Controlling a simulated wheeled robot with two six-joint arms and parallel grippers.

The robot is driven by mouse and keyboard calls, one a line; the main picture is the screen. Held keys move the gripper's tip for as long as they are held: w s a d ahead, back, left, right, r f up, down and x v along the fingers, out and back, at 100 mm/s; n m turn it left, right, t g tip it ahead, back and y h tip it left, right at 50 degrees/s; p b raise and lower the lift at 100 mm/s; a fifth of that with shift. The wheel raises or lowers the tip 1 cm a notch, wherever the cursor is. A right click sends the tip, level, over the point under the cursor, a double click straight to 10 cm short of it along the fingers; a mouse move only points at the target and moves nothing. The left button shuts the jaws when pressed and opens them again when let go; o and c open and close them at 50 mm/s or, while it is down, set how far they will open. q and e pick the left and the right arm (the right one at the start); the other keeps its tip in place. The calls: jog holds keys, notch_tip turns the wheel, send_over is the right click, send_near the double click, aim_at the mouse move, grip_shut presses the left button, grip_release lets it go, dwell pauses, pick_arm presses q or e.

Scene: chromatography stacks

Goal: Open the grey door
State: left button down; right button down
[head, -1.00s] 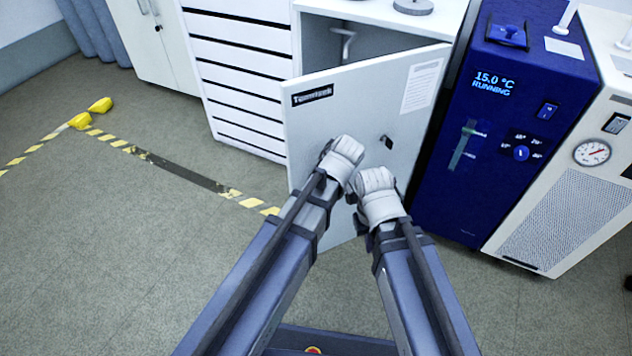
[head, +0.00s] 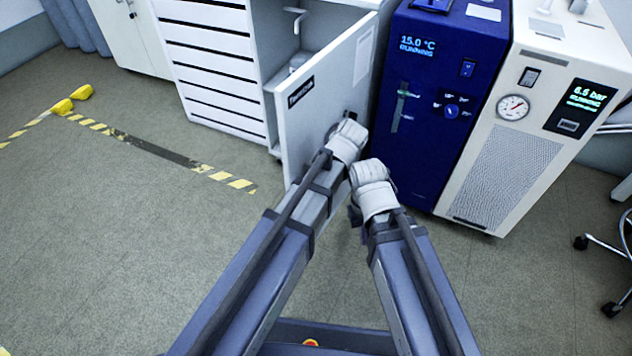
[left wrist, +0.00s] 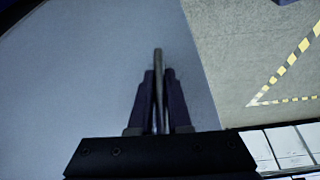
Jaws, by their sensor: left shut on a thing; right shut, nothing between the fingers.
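The grey door (head: 308,125), pale with a dark label near its top edge, stands swung open from its cabinet and is seen at a steep angle in the head view. Its flat face also fills the left of the left wrist view (left wrist: 70,80). My left gripper (left wrist: 158,78) is shut on a thin grey bar at the door's face, which looks like its handle (left wrist: 158,55). In the head view the left fingers are hidden by the wrist. My right gripper (head: 368,170) is shut and empty, just right of the left wrist, its fingers mostly hidden.
The open cabinet (head: 277,50) shows its inside behind the door. A white drawer unit (head: 210,65) stands to its left. A blue chiller (head: 425,110) and a white machine with a gauge (head: 505,150) stand close on the right.

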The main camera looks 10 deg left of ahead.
pick_arm(q)
jog(key=shift+s, duration=0.1)
jog(key=c, duration=0.9)
grip_release()
jog(key=shift+o, duration=0.2)
jog(key=shift+r, duration=0.1)
pick_arm(e)
jog(key=shift+r, duration=0.15)
